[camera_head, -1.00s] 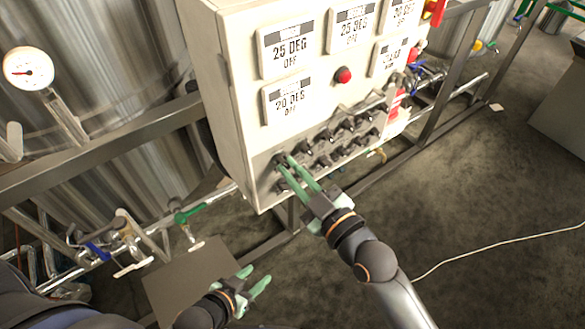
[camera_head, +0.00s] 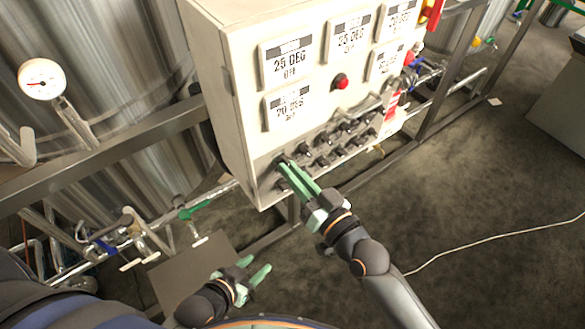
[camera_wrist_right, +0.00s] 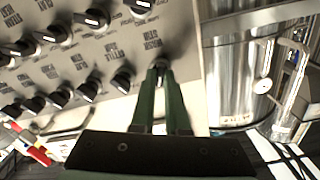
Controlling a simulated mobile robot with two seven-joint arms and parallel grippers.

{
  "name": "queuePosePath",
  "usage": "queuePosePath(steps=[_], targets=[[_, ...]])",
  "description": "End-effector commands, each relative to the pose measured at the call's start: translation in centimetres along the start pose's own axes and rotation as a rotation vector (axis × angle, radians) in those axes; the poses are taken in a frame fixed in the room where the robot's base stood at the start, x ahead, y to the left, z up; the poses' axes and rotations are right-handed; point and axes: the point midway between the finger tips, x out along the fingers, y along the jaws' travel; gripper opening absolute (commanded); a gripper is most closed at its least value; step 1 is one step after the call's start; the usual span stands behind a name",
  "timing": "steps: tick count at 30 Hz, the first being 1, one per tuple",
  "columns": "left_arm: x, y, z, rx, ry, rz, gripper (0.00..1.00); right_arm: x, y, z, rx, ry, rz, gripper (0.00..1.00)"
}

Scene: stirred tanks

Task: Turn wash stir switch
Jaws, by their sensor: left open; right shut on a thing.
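The switch panel (camera_head: 262,193) forms the lower front of a white control cabinet, with two rows of black rotary switches. My right gripper (camera_head: 288,170) is at its left end, shut on the leftmost switch (camera_head: 281,159) of the upper row. In the right wrist view the panel is upside down, and the green fingers (camera_wrist_right: 160,76) are closed around the dark switch (camera_wrist_right: 160,63), which they mostly hide. A label sits beside it, too blurred to read surely. My left gripper (camera_head: 258,270) is open and empty, low in the head view, away from the panel.
The cabinet (camera_head: 240,100) carries display plates and a red button (camera_head: 341,81). Neighbouring switches (camera_wrist_right: 121,82) sit close to my right fingers. Steel tanks (camera_head: 110,60), a rail (camera_head: 100,155) and pipes with valves (camera_head: 195,208) stand at left. Open floor (camera_head: 480,200) lies at right.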

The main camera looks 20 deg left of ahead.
Motion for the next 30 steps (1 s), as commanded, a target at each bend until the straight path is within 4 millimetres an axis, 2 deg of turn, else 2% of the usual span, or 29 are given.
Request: queuePosePath(steps=[10, 27, 28, 30], targets=[[-0.24, 0.02, -0.29, 0.0, 0.0, 0.0, 0.5, -0.03, 0.03, 0.09, 0.154, -0.002, 0.001, 0.0], [-0.26, 0.02, -0.31, 0.0, 0.0, 0.0, 0.5, -0.02, 0.02, 0.15, 0.187, -0.003, 0.001, 0.0], [-0.26, 0.02, -0.31, 0.0, 0.0, 0.0, 0.5, -0.02, 0.02, 0.15, 0.187, -0.003, 0.001, 0.15], [-0.26, 0.02, -0.31, 0.0, 0.0, 0.0, 0.5, -0.02, 0.02, 0.13, 0.186, -0.002, 0.001, 0.23]])
